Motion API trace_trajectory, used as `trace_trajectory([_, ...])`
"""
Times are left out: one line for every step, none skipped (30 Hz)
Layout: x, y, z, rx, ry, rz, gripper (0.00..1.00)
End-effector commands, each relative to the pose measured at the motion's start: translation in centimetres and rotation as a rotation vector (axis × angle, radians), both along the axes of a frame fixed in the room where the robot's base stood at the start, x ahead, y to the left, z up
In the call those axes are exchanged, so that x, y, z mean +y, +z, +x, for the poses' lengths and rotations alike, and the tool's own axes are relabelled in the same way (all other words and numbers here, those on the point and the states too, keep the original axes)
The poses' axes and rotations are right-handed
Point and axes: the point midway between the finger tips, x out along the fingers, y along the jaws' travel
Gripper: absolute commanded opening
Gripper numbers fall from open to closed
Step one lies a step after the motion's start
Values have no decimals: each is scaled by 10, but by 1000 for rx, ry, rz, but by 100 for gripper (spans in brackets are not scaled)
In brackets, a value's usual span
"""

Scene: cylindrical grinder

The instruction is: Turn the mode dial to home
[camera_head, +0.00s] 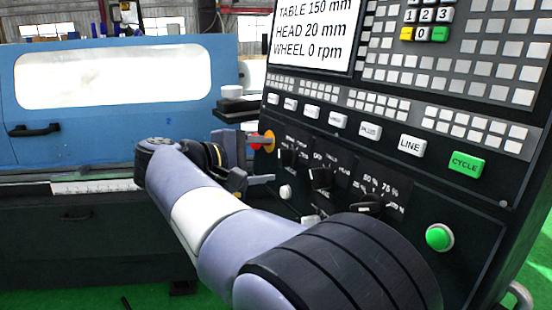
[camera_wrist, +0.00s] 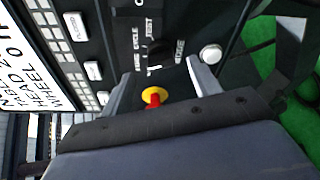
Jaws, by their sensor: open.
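The mode dial (camera_head: 287,156) appears to be the leftmost of the black knobs on the slanted control panel. In the wrist view a black dial (camera_wrist: 160,52) with small white labels around it lies ahead of my fingertips, roughly between their lines. The labels are too small to read surely, so its setting cannot be told. My gripper (camera_head: 262,158) is open, with its fingers toward the panel just left of the dial. In the wrist view my gripper (camera_wrist: 162,74) has two grey fingers spread apart, with nothing held. I cannot tell whether either finger touches the dial.
A red emergency button on a yellow ring (camera_wrist: 153,96) sits close between my fingers. Other knobs (camera_head: 319,178) and a white button (camera_wrist: 210,54) are nearby. A green button (camera_head: 439,237) is lower right. A blue machine (camera_head: 120,125) stands behind at left.

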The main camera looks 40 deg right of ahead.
Motion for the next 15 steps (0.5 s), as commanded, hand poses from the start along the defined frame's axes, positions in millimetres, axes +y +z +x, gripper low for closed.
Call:
trace_trajectory([11, 3, 1, -1, 6, 0, 59])
trace_trajectory([16, 4, 1, -1, 6, 0, 59])
trace_trajectory([23, 6, 1, 0, 4, 0, 59])
trace_trajectory([27, 7, 1, 0, 5, 0, 59])
trace_trajectory([32, 8, 0, 0, 4, 0, 59])
trace_trajectory([37, 9, 0, 1, 4, 0, 59])
trace_trajectory([40, 10, 0, 1, 4, 0, 59])
trace_trajectory([43, 11, 0, 1, 2, 1, 59])
trace_trajectory([47, 11, 0, 0, 3, 0, 59])
trace_trajectory([50, 12, 0, 0, 3, 0, 59])
trace_trajectory([51, 12, -1, 1, 1, 0, 59])
trace_trajectory([53, 13, -1, 1, 1, 0, 59])
trace_trajectory([54, 13, -1, 1, 1, 0, 59])
trace_trajectory([55, 13, -1, 1, 1, 0, 59])
trace_trajectory([56, 13, -1, 1, 1, 0, 59])
